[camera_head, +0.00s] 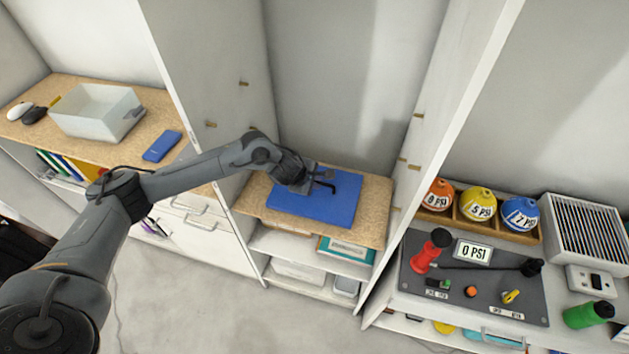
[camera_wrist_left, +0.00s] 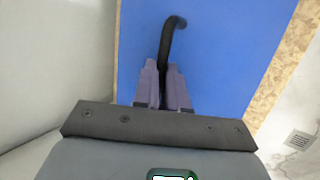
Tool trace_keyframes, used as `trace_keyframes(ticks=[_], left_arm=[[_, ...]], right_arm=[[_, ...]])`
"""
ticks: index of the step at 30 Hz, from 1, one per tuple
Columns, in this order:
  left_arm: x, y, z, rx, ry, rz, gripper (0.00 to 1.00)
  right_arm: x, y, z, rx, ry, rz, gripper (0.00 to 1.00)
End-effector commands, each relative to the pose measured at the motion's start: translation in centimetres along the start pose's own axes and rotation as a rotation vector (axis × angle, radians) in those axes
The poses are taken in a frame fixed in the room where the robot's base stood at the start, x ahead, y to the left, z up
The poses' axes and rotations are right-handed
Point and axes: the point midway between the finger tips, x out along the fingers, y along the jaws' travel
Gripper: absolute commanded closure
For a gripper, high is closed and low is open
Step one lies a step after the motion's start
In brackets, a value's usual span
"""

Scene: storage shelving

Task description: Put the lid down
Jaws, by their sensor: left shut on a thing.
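The lid (camera_head: 335,207) is a flat blue panel with a black bent handle. It lies over the wooden middle shelf, inside the tall white cabinet bay; I cannot tell whether it touches the shelf. My left gripper (camera_head: 318,184) is over the lid and shut on its black handle. In the left wrist view the purple-grey fingers (camera_wrist_left: 168,80) close around the handle (camera_wrist_left: 175,32), whose bent end sticks out beyond them. My right gripper is not in view.
White cabinet walls (camera_head: 215,90) stand on both sides of the bay. Left is a shelf with a translucent bin (camera_head: 95,112) and a blue box (camera_head: 162,146). Wood (camera_head: 374,210) is bare right of the lid.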

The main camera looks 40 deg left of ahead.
Motion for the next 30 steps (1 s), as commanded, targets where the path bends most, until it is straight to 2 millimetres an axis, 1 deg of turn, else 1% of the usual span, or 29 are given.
trace_keyframes(ticks=[9, 14, 15, 19, 20, 30], left_arm=[[0.30, -0.13, -0.05, 0.000, -0.001, 0.003, 1.00], [0.63, -0.33, -0.13, 0.000, -0.001, 0.003, 1.00], [0.56, -0.32, -0.13, 0.000, 0.000, 0.002, 0.85], [0.51, -0.30, -0.11, 0.000, 0.000, 0.001, 0.65], [0.51, -0.30, -0.11, 0.000, 0.000, 0.001, 0.63], [0.31, -0.18, -0.07, 0.000, 0.000, 0.001, 0.63]], right_arm=[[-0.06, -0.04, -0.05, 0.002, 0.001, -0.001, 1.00], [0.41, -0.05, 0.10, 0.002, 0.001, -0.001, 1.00], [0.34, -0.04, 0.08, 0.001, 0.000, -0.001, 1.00], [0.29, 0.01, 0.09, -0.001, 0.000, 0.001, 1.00], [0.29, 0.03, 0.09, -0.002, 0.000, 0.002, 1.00], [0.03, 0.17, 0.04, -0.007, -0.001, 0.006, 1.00]])
